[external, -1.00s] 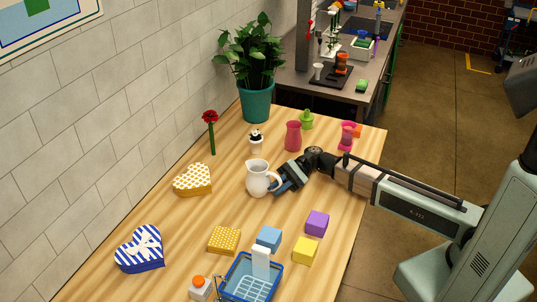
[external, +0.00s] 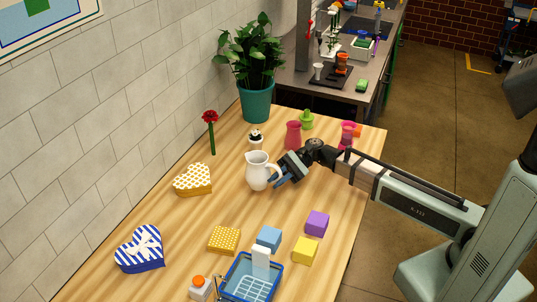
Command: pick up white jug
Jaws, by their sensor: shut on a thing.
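The white jug (external: 257,172) is upright in the middle of the wooden table, with its handle on the right side toward my arm. My gripper (external: 277,178) reaches in from the right and is shut on the jug's handle. The fingertips are partly hidden against the handle. The jug appears slightly raised, though the gap under its base is hard to make out.
A pink vase (external: 293,135) and a small white pot (external: 256,143) stand behind the jug. A yellow heart box (external: 193,180) lies to the left. Purple (external: 317,223), blue (external: 269,237) and yellow (external: 305,250) blocks and a blue basket (external: 237,290) are in front.

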